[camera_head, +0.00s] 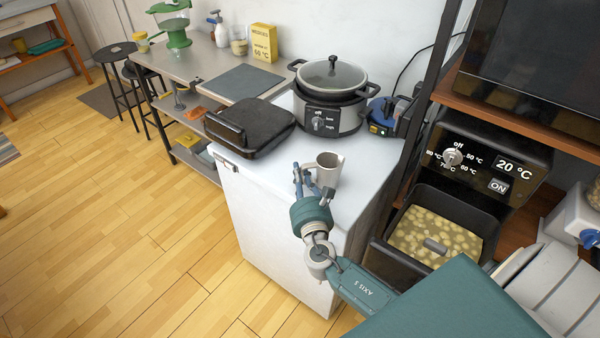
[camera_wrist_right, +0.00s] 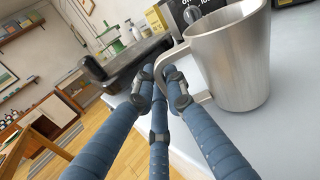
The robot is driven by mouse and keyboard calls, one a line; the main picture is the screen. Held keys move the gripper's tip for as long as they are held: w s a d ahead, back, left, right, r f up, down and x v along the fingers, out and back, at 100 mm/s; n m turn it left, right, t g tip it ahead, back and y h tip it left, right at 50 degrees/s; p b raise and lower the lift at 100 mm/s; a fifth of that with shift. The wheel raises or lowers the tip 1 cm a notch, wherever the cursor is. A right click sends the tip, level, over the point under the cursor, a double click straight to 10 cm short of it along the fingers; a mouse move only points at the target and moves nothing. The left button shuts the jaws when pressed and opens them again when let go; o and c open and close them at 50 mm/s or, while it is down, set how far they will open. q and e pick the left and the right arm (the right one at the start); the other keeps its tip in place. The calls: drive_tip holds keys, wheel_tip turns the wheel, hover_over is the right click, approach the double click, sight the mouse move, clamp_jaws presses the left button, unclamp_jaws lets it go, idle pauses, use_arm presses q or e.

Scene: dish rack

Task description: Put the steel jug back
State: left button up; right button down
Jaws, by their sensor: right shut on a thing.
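The steel jug (camera_head: 329,172) is at the front part of the white worktop (camera_head: 262,168) and looks upright. In the right wrist view the jug (camera_wrist_right: 236,62) fills the upper right, with its handle toward my fingers. My right gripper (camera_head: 312,183) is at the jug's near left side. In the right wrist view the gripper (camera_wrist_right: 163,84) is shut on the jug's handle. I cannot tell whether the jug's base touches the worktop or is just above it. My left gripper is out of view.
A black lidded grill (camera_head: 250,126) and a slow cooker (camera_head: 331,97) stand behind the jug. A blue device (camera_head: 388,115) is at the back right. A shelf unit with an open fryer drawer (camera_head: 434,236) is to the right. White worktop around the jug is clear.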

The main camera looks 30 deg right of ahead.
drive_tip(key=shift+f, duration=0.4)
idle(0.4)
drive_tip(key=c, duration=1.7)
unclamp_jaws()
drive_tip(key=c, duration=0.4)
drive_tip(key=shift+s, duration=0.1)
drive_tip(key=v, duration=1.5)
drive_tip(key=shift+a, duration=0.1)
